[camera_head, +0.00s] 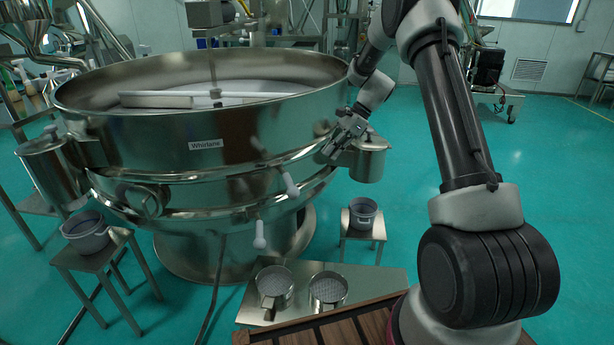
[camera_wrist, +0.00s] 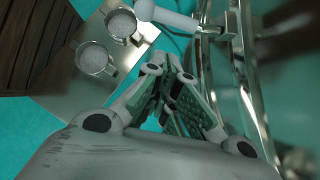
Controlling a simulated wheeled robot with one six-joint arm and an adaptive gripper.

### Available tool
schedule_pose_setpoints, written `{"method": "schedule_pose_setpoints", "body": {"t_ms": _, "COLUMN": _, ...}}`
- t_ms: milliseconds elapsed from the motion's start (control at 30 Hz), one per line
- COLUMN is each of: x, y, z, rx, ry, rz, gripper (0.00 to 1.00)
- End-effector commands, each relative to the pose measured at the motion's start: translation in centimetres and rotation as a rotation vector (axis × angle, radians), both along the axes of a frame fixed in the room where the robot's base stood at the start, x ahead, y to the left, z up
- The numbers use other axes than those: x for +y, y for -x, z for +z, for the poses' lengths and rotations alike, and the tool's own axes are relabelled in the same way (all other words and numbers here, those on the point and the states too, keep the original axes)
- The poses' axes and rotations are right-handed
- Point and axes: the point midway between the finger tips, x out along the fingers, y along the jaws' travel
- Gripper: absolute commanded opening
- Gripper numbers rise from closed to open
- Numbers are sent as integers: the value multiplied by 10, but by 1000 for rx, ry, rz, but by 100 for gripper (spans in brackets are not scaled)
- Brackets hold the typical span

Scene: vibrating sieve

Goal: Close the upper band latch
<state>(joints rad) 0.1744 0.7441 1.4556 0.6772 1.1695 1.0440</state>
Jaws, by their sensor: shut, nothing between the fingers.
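The round steel sieve (camera_head: 230,135) fills the left half of the head view. The upper band (camera_head: 235,185) runs around it below the labelled top drum. A white latch handle (camera_head: 289,183) slants down to the right at this band; a second white handle (camera_head: 259,235) hangs lower down. My gripper (camera_head: 330,152) is beside the sieve's right side, right of and above the upper handle, apart from it. In the wrist view my gripper (camera_wrist: 170,72) is shut and empty. A white handle (camera_wrist: 165,16) there sticks out left from a metal bracket (camera_wrist: 222,28), beyond the fingertips; I cannot tell which handle it is.
A steel spout (camera_head: 367,160) stands right behind my gripper. Two filled pans (camera_head: 327,290) sit on a low metal platform (camera_head: 375,283). Small stands hold buckets at left (camera_head: 86,232) and right (camera_head: 362,213). The green floor at right is partly clear.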

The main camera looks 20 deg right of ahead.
Motion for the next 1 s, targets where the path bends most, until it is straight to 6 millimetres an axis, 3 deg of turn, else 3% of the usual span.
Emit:
{"method": "schedule_pose_setpoints", "body": {"t_ms": 167, "x": 10, "y": 1, "z": -14, "rx": 3, "ry": 0, "rz": 2, "gripper": 0}}
{"method": "schedule_pose_setpoints", "body": {"t_ms": 567, "x": 58, "y": 2, "z": -81, "rx": 3, "ry": 0, "rz": 5, "gripper": 0}}
{"method": "schedule_pose_setpoints", "body": {"t_ms": 800, "x": 89, "y": 1, "z": -91, "rx": -1, "ry": 1, "rz": 3, "gripper": 0}}
{"method": "schedule_pose_setpoints", "body": {"t_ms": 1000, "x": 96, "y": 1, "z": -93, "rx": 0, "ry": 0, "rz": 2, "gripper": 0}}
